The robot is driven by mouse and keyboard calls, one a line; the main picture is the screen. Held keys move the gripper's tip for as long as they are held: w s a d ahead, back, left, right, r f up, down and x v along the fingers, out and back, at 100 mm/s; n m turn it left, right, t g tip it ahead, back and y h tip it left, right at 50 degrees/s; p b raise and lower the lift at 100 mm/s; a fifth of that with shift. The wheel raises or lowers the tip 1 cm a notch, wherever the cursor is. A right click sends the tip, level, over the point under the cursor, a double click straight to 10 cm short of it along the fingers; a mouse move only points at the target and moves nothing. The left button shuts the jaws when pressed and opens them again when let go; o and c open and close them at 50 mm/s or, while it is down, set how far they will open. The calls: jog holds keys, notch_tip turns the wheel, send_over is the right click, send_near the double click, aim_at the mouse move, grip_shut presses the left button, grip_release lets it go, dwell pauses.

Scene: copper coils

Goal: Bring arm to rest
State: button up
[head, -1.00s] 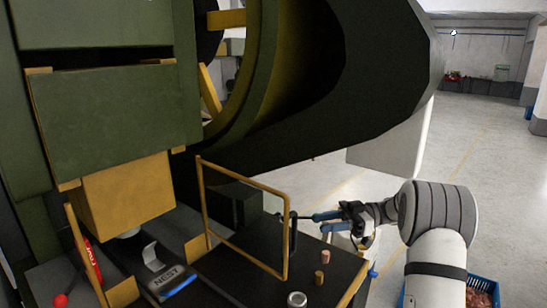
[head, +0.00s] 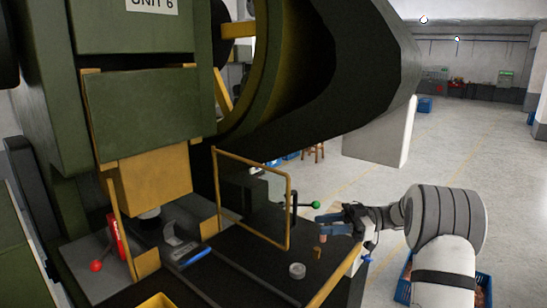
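My arm reaches in from the lower right in the head view. My gripper (head: 328,225) is at its end, over the right edge of the dark machine table (head: 245,256). Its two blue-tipped fingers point left and look apart, with nothing seen between them. A lever with a green knob (head: 314,204) stands just beyond the fingertips, apart from them as far as I can tell. A small copper-coloured piece (head: 317,253) stands on the table below the gripper.
A yellow-framed guard (head: 290,210) stands left of the gripper. A round silver piece (head: 297,270), a blue-handled tool (head: 196,257) and a red-knobbed lever (head: 97,265) are on the table. A blue crate (head: 484,288) stands under my arm. The floor to the right is open.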

jog(key=w+a+r+m+t+h+b, duration=0.25)
jog(key=w+r+m+t+h, duration=0.5)
jog(key=t, duration=0.85)
jog(key=s+d+f+m+h+b, duration=0.3)
jog(key=s+d+m+h, duration=0.45)
jog(key=h, duration=0.25)
jog(key=s+a+f+m+g+b, duration=0.1)
jog(key=s+f+g, duration=0.4)
jog(key=s, duration=1)
jog(key=s+a+f+m+g+b, duration=0.2)
jog(key=s+a+f+m+g, duration=0.1)
jog(key=s+f, duration=0.8)
jog(key=s+m+g, duration=0.1)
jog(key=s+g, duration=0.1)
jog(key=s, duration=0.1)
jog(key=shift+s+a+f, duration=0.15)
jog(key=shift+s+f, duration=0.25)
